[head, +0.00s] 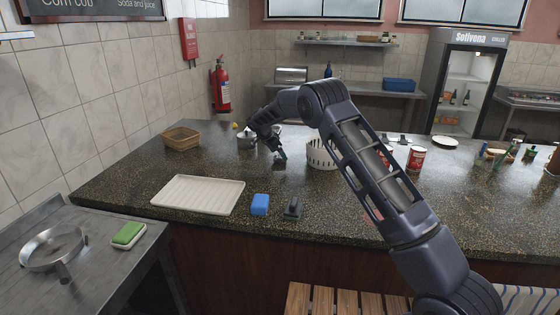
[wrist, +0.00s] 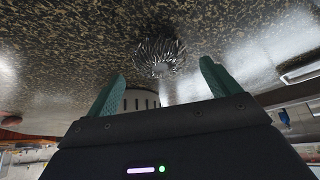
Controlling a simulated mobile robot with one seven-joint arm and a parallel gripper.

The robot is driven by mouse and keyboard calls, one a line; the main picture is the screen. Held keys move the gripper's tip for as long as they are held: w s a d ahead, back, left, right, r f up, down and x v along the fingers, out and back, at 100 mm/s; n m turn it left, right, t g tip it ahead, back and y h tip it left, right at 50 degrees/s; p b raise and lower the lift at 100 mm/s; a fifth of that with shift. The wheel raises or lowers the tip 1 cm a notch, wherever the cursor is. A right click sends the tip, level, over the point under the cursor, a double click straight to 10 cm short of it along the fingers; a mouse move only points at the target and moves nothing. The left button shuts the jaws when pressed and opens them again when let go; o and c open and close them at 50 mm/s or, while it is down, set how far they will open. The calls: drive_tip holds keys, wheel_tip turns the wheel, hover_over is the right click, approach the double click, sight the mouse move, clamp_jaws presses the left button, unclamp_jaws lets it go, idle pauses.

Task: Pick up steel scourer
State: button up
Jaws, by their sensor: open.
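The steel scourer (wrist: 160,55) is a round tangle of shiny grey metal on the dark speckled counter (head: 215,155). In the wrist view it lies just beyond my fingertips, roughly centred between them. My gripper (wrist: 163,72) is open, with its two green fingers apart and nothing held. In the head view my gripper (head: 281,156) is low over the counter, between a metal pot and a white basket. The scourer cannot be made out clearly there, being small and dark near the fingers.
The white slotted basket (head: 319,154) stands close right of my gripper, the metal pot (head: 246,141) close left. A wicker basket (head: 181,138), cream tray (head: 198,195), blue sponge (head: 260,204) and dark brush-like item (head: 293,208) are on the counter. Cans (head: 416,159) stand right.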

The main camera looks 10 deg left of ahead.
drive_tip(key=x, duration=0.3)
drive_tip(key=shift+w+f, duration=0.1)
drive_tip(key=shift+f, duration=0.1)
drive_tip(key=shift+c, duration=0.5)
drive_tip(key=c, duration=0.9)
